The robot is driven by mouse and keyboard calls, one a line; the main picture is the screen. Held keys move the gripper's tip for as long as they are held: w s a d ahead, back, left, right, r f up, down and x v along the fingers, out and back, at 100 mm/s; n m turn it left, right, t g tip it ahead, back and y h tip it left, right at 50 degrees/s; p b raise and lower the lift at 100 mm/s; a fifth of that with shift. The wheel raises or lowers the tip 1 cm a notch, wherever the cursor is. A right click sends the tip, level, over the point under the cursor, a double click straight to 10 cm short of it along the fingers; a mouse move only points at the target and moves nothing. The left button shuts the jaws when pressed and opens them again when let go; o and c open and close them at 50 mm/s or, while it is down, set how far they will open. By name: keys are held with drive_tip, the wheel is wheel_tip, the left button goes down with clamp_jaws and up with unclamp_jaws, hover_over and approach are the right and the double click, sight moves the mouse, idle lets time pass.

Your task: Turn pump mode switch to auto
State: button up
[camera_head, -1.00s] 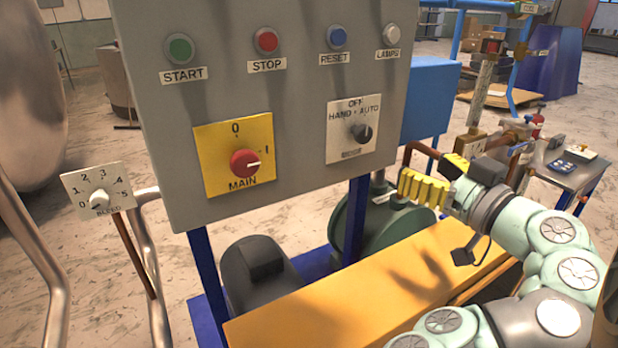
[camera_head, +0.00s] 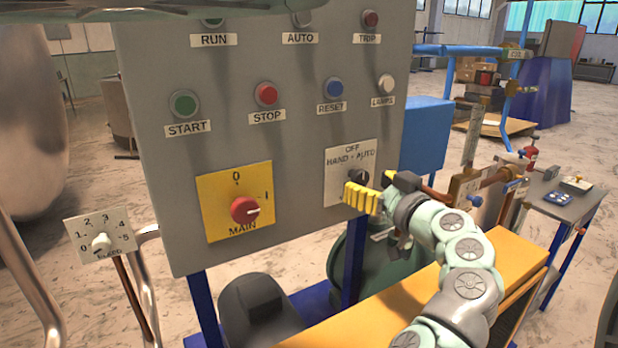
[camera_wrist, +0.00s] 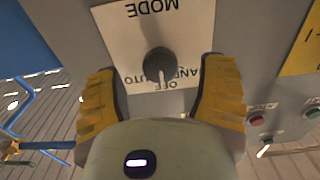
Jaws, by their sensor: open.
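The pump mode switch is a dark round knob (camera_head: 358,175) on a white plate (camera_head: 338,186) marked OFF, HAND and AUTO, at the lower right of the grey panel. In the wrist view the plate appears upside down, with the knob (camera_wrist: 159,64) between my two yellow fingers. My gripper (camera_head: 375,190) is open in front of the plate. It also shows in the wrist view (camera_wrist: 157,72), with a gap on each side of the knob. One finger partly covers the plate in the head view. I cannot tell which mark the knob points to.
The panel (camera_head: 290,165) also carries a red main switch (camera_head: 245,209) on a yellow plate to the left, and START, STOP, RESET and LAMPS buttons above. A yellow-orange bench (camera_head: 500,262) lies below my arm. A blue box (camera_head: 427,135) stands behind the panel's right edge.

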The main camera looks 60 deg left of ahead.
sight(363, 181)
drive_tip(key=shift+a+p, duration=0.4)
drive_tip(key=shift+a, duration=1.15)
drive_tip(key=shift+o, duration=0.3)
drive_tip(key=shift+w, duration=0.1)
clamp_jaws()
drive_tip(key=shift+m, duration=0.5)
drive_tip(key=m+b, duration=0.1)
drive_tip(key=m, duration=0.2)
drive_tip(key=shift+m, duration=0.4)
drive_tip(key=shift+r+m, duration=0.1)
drive_tip(key=shift+m, duration=2)
